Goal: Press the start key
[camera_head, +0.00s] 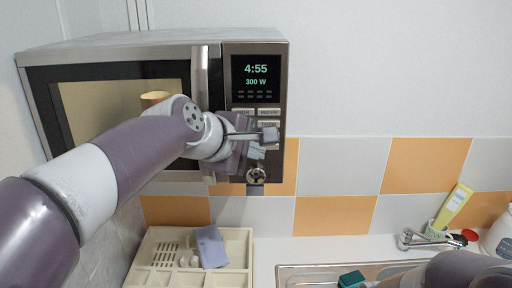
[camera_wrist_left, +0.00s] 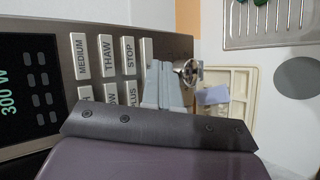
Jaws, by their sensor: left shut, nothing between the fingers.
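The microwave (camera_head: 120,60) stands against the wall, door shut, its display (camera_head: 256,75) reading 4:55 and 300 W. My left gripper (camera_head: 268,136) is shut and empty in front of the keypad, over its lower keys. In the left wrist view the shut fingers (camera_wrist_left: 164,85) lie over the lower end of the keypad. The MEDIUM, THAW and STOP keys (camera_wrist_left: 129,55) and part of a further key (camera_wrist_left: 146,50) show beside them. No key marked start can be read; the fingers hide part of the keypad. Whether they touch a key I cannot tell.
A round knob (camera_head: 256,175) sits below the keypad.

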